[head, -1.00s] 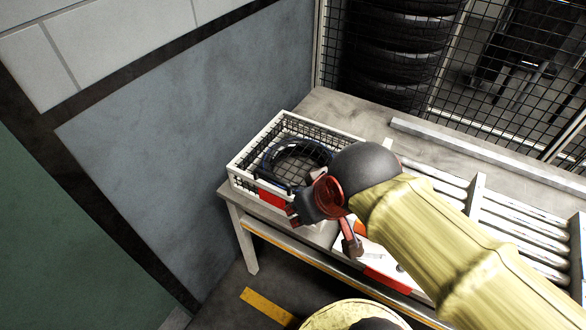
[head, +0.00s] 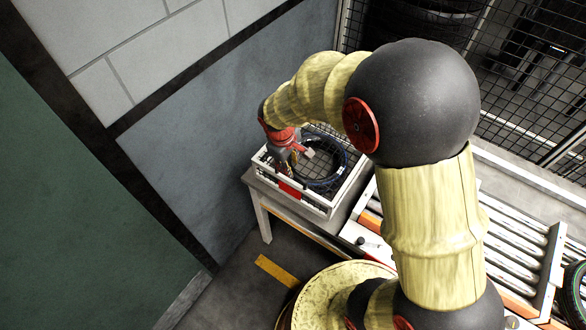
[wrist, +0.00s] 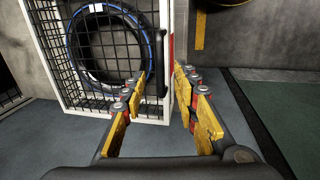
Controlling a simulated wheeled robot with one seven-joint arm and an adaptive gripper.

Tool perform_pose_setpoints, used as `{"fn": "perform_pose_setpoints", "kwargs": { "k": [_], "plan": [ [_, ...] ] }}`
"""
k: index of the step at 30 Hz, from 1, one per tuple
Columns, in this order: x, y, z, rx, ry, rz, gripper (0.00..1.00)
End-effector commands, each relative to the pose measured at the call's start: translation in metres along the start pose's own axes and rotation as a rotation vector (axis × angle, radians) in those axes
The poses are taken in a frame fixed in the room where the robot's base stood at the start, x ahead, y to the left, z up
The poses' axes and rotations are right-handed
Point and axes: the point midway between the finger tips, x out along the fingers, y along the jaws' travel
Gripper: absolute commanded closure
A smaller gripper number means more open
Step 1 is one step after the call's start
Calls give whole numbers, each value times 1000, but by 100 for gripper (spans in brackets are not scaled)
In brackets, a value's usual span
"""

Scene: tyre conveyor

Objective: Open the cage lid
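The cage (head: 325,205) is a white-framed box with black mesh on the table, with a red plate (head: 290,190) on its front. A dark tyre with a blue line (head: 335,165) lies inside. In the wrist view the mesh lid (wrist: 85,70) spans the tyre and looks closed. A black handle (wrist: 161,70) sits at the white frame edge. My gripper (head: 296,152) is over the front left of the cage. In the wrist view my gripper (wrist: 163,80) has its yellow fingers apart, with the handle and frame edge between or just beyond them. Contact cannot be told.
A roller conveyor (head: 510,250) runs to the right of the cage. A mesh fence (head: 525,75) stands behind, with stacked tyres (head: 415,25) beyond it. A grey wall (head: 200,120) is close on the left. The floor in front bears a yellow stripe (head: 285,272).

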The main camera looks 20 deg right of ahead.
Motion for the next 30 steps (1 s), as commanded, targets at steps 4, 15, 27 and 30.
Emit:
{"fn": "perform_pose_setpoints", "kwargs": {
  "k": [4, 15, 27, 30],
  "plan": [
    [25, -1, 1, 2, -2, -2, 70],
    [66, 0, 0, 3, 0, -1, 70],
    [67, 0, 0, 3, 2, -1, 75],
    [67, 0, 0, 3, 2, -1, 81]
  ]
}}
